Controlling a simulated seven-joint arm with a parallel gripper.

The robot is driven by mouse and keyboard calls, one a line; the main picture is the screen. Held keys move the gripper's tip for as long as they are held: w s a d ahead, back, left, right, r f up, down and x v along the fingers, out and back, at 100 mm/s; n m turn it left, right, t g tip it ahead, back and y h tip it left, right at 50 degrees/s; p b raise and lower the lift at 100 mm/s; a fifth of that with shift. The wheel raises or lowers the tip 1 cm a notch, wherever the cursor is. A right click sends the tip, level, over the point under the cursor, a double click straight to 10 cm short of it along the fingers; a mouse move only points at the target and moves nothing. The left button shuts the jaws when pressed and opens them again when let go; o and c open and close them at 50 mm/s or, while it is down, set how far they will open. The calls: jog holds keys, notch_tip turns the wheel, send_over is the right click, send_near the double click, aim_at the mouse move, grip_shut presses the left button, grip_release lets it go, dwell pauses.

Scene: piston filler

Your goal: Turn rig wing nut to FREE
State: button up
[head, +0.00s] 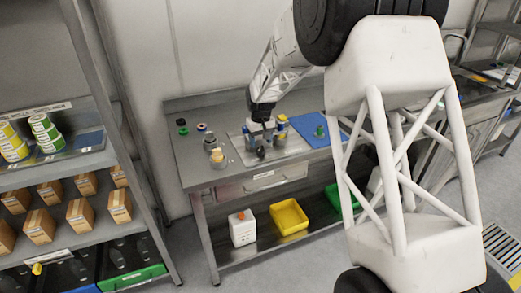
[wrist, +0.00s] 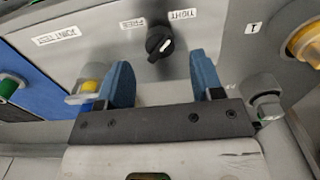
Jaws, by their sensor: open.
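The wing nut (wrist: 159,43) is a small black knob with a white mark, set on a grey panel (wrist: 225,30). A FREE label (wrist: 132,24) and a TIGHT label (wrist: 183,14) sit on either side of it in the wrist view, both upside down. The white mark lies on the knob's right side; its exact setting is hard to tell. My gripper (wrist: 160,60) is open, with its blue fingers apart and the knob just beyond the gap between their tips. It does not touch the knob. In the head view my gripper (head: 261,138) is low over the bench panel.
A yellow-topped fitting (wrist: 88,90) stands close to the left finger, and a grey fitting (wrist: 266,103) is right of the gripper. A blue mat (head: 310,130) lies right of the panel. Several small parts stand on the bench (head: 190,150) at left.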

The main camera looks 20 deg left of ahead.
aim_at(261, 149)
jog(key=shift+f, duration=2.3)
jog(key=c, duration=0.9)
jog(key=shift+n, duration=0.8)
jog(key=o, duration=0.9)
